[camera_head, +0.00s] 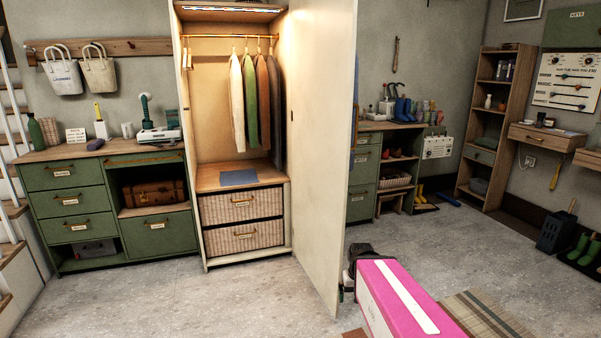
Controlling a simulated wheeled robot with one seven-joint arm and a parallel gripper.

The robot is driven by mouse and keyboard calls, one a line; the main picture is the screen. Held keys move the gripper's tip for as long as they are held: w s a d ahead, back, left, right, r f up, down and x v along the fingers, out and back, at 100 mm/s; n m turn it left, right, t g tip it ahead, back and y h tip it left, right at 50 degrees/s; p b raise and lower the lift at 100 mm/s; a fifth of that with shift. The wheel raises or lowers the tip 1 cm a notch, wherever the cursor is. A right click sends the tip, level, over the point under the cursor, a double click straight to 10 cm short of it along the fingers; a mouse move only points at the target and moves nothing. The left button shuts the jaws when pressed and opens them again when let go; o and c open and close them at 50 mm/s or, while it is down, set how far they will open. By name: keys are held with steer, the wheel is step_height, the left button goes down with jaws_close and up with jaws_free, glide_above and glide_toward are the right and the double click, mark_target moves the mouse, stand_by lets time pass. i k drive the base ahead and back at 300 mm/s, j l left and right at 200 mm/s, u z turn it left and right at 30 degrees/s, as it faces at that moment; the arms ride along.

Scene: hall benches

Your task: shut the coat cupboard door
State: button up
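The coat cupboard (186,120) stands at the centre left with its front open. Its tall cream door (322,150) is swung wide, hinged on the cupboard's right side, and its free edge comes towards me. Several coats (250,105) hang from a rail inside, above a wooden shelf and two wicker drawers. My pink and white arm reaches in from the lower right. My gripper (347,286) is a small dark shape at the door's lower free edge. Its fingers are partly hidden, and I cannot tell whether they touch the door or are open.
Green drawer units (75,205) stand left of the cupboard, and a bench (362,190) with boots is behind the door. The floor (215,305) before the cupboard is clear. A striped rug (480,312) lies at the lower right. A black holder (553,232) stands further right.

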mark_target(323, 33)
steer(key=i+l, duration=0.7)
steer(key=l, duration=0.2)
steer(key=i+l+u, duration=0.1)
steer(key=i+l, duration=0.65)
steer(key=l, duration=0.2)
steer(key=i+l, duration=0.3)
steer(key=l, duration=0.15)
steer(key=u, duration=0.5)
steer(key=i+l+u, duration=0.1)
steer(key=u, duration=0.35)
steer(key=l+u, duration=0.2)
steer(key=u, duration=0.3)
